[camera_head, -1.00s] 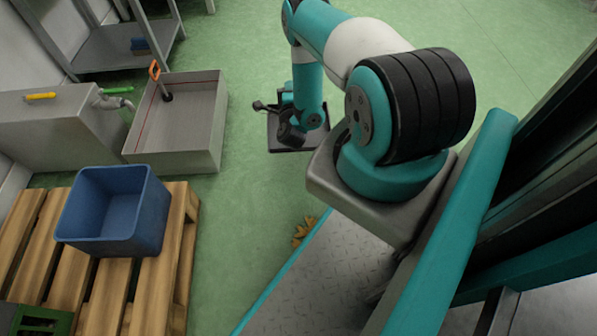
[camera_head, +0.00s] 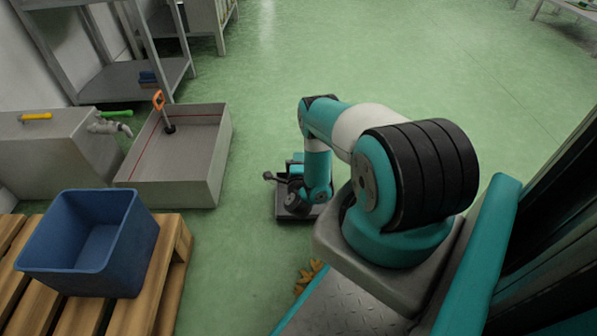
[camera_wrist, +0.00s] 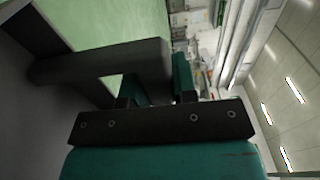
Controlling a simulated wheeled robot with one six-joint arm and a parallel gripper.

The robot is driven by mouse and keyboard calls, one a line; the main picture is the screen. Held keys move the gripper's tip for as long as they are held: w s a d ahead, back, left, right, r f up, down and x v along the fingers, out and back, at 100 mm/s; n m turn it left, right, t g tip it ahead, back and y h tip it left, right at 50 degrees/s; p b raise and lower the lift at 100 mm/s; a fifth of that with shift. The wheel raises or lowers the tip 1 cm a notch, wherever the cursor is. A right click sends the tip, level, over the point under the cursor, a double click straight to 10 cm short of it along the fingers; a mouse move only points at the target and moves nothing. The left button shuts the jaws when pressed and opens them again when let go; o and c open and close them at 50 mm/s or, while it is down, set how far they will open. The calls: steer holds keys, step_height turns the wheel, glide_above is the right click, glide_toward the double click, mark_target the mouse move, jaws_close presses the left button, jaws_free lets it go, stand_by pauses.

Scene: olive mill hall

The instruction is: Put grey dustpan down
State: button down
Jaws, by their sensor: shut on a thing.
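The grey dustpan (camera_head: 282,211) shows in the head view as a dark flat pan low in front of my base, at the end of my arm. My gripper (camera_head: 297,172) is shut on it, and my arm partly hides both. In the wrist view the dustpan's dark grey handle (camera_wrist: 105,60) runs across the upper left, by my gripper's fingers (camera_wrist: 155,95). The pan fills the left edge there. I cannot tell whether the pan touches the floor.
Green floor (camera_head: 400,60) is clear beyond and right of my arm. A grey basin (camera_head: 190,185) with an orange-handled tool (camera_head: 159,102) stands left. A blue bin (camera_head: 90,245) sits on a wooden pallet (camera_head: 170,275). Brown leaves (camera_head: 308,275) lie beside my base.

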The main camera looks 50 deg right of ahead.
steer(key=shift+f+b, duration=0.55)
steer(key=shift+f, duration=0.75)
steer(key=shift+f, duration=0.2)
steer(key=c, duration=0.9)
jaws_free()
